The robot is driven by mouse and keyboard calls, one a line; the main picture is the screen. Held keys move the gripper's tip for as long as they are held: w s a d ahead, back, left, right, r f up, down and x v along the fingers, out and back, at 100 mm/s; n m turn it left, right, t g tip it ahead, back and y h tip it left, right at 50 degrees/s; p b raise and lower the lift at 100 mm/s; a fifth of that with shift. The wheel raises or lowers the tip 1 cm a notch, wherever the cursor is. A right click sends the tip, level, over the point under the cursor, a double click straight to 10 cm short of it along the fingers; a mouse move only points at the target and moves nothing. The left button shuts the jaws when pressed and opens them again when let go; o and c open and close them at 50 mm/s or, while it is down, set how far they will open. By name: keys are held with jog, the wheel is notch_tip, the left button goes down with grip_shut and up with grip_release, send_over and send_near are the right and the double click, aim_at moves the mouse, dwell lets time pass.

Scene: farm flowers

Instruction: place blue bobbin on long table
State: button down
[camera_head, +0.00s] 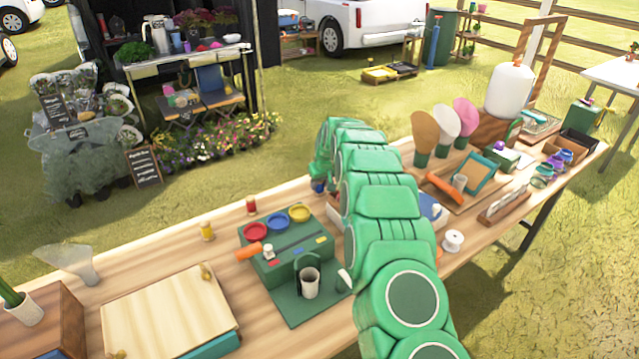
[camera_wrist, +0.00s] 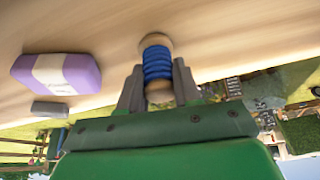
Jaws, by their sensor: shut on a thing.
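The long table (camera_head: 155,252) has a light wooden top and runs from the front left to the back right in the head view. Its top also fills the upper part of the wrist view (camera_wrist: 225,35). The blue bobbin (camera_wrist: 157,63) has blue thread between pale wooden ends. My gripper (camera_wrist: 158,88) is shut on it, with one grey finger on each side. In the head view my green arm reaches over the table and hides most of the gripper; a small blue bit of the bobbin (camera_head: 318,186) shows near the far edge. I cannot tell whether the bobbin touches the table.
A purple and white block (camera_wrist: 57,74) and a small grey piece (camera_wrist: 50,108) lie left of the bobbin in the wrist view. A green stand (camera_head: 290,262) with coloured dishes is left of my arm. A white spool (camera_head: 453,241) is to the right.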

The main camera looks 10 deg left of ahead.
jog(key=c, duration=0.8)
grip_release()
jog(key=shift+f, duration=0.1)
jog(key=shift+v, duration=6.1)
